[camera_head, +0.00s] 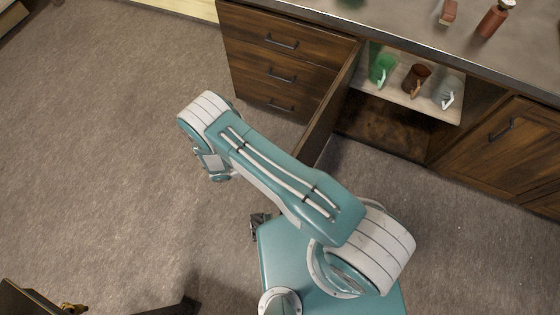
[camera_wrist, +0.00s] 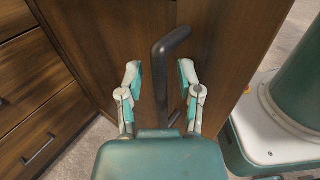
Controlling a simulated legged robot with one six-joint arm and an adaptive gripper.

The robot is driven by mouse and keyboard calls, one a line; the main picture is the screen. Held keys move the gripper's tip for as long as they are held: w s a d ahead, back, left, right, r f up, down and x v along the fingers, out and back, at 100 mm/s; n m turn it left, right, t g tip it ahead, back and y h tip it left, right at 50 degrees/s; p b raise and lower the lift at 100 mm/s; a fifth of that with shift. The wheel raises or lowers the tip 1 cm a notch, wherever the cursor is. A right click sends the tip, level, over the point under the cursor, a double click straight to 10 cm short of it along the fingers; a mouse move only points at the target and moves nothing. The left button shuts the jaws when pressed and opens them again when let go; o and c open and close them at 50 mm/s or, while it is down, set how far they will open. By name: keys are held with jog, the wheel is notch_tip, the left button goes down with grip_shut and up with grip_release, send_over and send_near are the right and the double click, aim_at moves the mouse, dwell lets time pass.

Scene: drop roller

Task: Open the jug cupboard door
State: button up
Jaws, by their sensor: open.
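The jug cupboard door (camera_head: 326,115) stands swung well out from the cabinet, so the cupboard is open. Inside, a green jug (camera_head: 382,68), a brown jug (camera_head: 416,79) and a clear jug (camera_head: 449,92) stand on a pale shelf (camera_head: 393,91). In the wrist view the door (camera_wrist: 225,55) fills the middle, with a dark bar handle (camera_wrist: 164,75) on it. My gripper (camera_wrist: 160,80) is open, one finger on each side of the handle. I cannot tell whether either finger touches it. My arm hides the gripper in the head view.
A drawer stack (camera_head: 275,65) is left of the open cupboard; its front also shows in the wrist view (camera_wrist: 35,95). A closed cupboard door (camera_head: 510,150) is to the right. Bottles (camera_head: 493,18) stand on the countertop (camera_head: 415,30). The floor at left is mostly clear.

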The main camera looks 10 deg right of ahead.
jog(key=a, duration=1.2)
jog(key=shift+w+a, duration=0.1)
jog(key=shift+w, duration=0.05)
dwell(0.3)
jog(key=w+d+r+m+g+y, duration=0.1)
jog(key=w+d+r+m+y, duration=0.2)
jog(key=r, duration=0.7)
jog(key=w+d+r+m+g+y, duration=0.1)
jog(key=d+r+m+y, duration=0.25)
jog(key=r, duration=0.65)
jog(key=w+d+r+m+g+y, duration=0.1)
jog(key=w+d+r+m+y, duration=0.3)
jog(key=r, duration=0.6)
jog(key=s+d+r+m+t+y, duration=0.3)
jog(key=s+d+r+t, duration=0.1)
jog(key=s+r, duration=0.3)
jog(key=s+d+r+m+t+y, duration=0.4)
jog(key=s+d+r, duration=0.3)
jog(key=s, duration=0.3)
jog(key=shift+s+r+t, duration=0.3)
jog(key=shift+r+t, duration=0.2)
jog(key=shift+r, duration=0.25)
